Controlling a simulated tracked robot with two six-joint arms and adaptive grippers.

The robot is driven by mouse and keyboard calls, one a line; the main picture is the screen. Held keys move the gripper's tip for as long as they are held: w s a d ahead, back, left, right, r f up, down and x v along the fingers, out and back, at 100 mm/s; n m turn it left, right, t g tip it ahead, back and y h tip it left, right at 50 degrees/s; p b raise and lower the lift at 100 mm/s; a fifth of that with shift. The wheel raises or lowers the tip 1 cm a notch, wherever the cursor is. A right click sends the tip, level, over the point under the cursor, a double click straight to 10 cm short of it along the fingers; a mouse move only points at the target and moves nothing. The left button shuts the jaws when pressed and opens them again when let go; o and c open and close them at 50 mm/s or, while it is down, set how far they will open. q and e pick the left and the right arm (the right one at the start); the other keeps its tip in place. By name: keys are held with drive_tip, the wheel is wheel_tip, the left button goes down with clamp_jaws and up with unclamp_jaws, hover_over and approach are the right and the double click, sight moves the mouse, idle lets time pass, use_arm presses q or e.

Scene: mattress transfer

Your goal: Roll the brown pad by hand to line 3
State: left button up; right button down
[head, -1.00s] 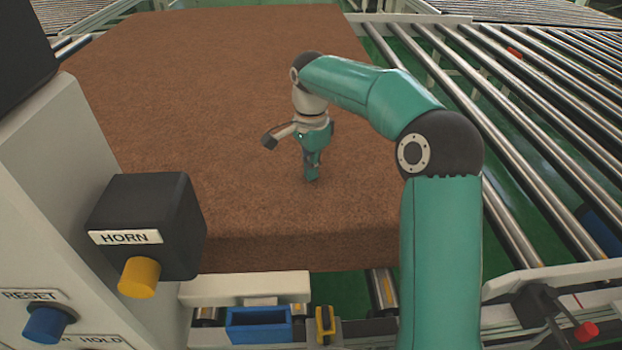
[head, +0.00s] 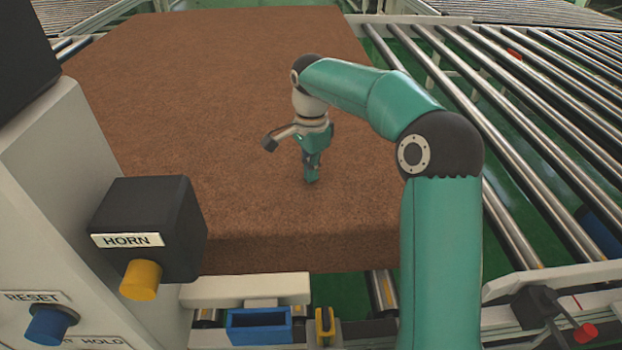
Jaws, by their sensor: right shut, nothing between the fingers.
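The brown pad (head: 200,110) is a large, thick, flat slab that fills the middle of the head view and lies over rollers. Its near edge is just behind a white rail. My right gripper (head: 312,180) points down over the pad, right of its middle, with its fingers together and empty. The fingertips are at or very near the pad's top; I cannot tell whether they touch. My left gripper is not in view. No line number is readable.
A roller conveyor (head: 500,110) runs along the right side over a green floor. A control post with a black HORN box (head: 150,225), its yellow button (head: 140,279) and a blue RESET button (head: 48,324) stands at the left front. A blue bin (head: 259,325) is at the front.

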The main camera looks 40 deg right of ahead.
drive_tip(key=shift+s+a+f, duration=0.1)
drive_tip(key=shift+f, duration=0.2)
idle(0.4)
drive_tip(key=shift+s, duration=0.1)
